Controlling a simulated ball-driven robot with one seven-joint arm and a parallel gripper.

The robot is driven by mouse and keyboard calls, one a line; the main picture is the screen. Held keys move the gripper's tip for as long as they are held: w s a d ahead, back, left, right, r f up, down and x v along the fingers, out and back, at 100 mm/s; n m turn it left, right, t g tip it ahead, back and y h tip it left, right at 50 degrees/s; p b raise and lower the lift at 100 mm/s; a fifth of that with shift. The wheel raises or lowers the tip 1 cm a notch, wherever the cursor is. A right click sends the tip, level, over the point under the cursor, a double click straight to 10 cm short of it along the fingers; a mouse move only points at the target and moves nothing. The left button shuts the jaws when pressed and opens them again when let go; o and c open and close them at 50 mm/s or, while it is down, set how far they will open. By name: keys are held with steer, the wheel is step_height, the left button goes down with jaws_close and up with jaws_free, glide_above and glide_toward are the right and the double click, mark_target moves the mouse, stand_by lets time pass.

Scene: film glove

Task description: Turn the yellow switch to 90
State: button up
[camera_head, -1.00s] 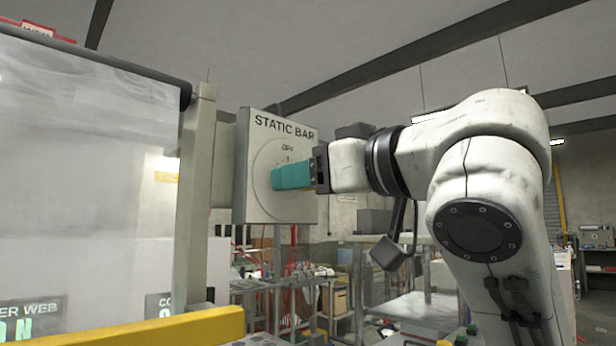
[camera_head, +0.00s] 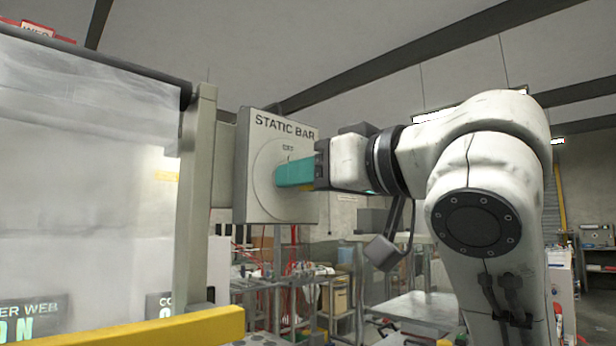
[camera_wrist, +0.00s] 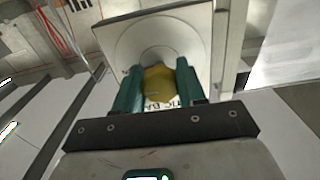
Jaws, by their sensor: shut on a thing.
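The yellow switch (camera_wrist: 158,84) shows in the wrist view between the two teal fingers of my gripper (camera_wrist: 160,88). The fingers are shut on it, one on each side. It sits in front of a round pale dial plate on the grey STATIC BAR panel (camera_head: 250,190). In the head view, my gripper (camera_head: 293,173) reaches the dial from the right, with an OFF mark just above. The fingers hide nearly all of the switch there, so its angle cannot be read.
A grey post (camera_head: 193,200) stands left of the panel beside a translucent web sheet (camera_head: 85,150). A yellow rail (camera_head: 170,329) runs along the lower front. Benches and shelves (camera_head: 410,308) stand behind. The space under my arm is fairly open.

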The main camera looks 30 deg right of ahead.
steer(key=o, duration=1.1)
steer(key=shift+c, duration=0.2)
steer(key=b+v, duration=0.2)
steer(key=v, duration=0.8)
steer(key=shift+s+d, duration=0.15)
steer(key=shift+s, duration=0.25)
